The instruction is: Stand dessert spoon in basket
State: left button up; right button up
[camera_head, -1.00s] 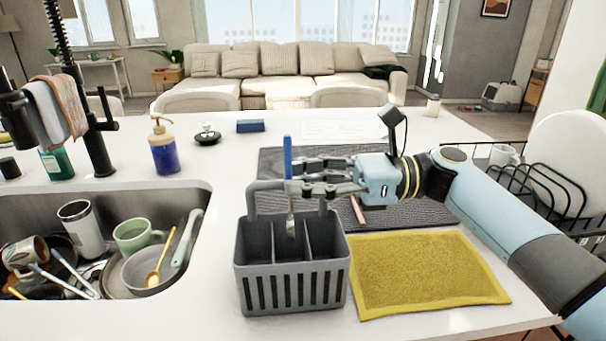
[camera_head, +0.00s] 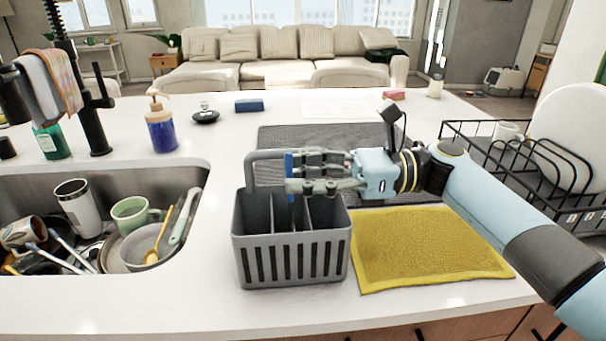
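The grey cutlery basket (camera_head: 291,262) stands upright on the white counter, with several compartments and a looped handle at the back. A blue-handled utensil (camera_head: 289,165), possibly the dessert spoon, stands nearly upright at the basket, seemingly over or in its middle compartment. Its lower end is hidden, so I cannot tell whether it touches the bottom. My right gripper (camera_head: 292,175) is just above the basket, coming from the right, its fingers at the blue handle. I cannot tell whether they grip it or are loose around it. My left gripper is out of view.
A yellow cloth (camera_head: 430,245) lies right of the basket, with a dark mat (camera_head: 330,137) behind. The sink (camera_head: 190,180) at left holds dishes and a yellow spoon (camera_head: 152,257). A black dish rack (camera_head: 465,130) stands at right. The counter front of the basket is clear.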

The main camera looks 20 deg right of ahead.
jog(key=shift+o, duration=0.7)
jog(key=v, duration=1.2)
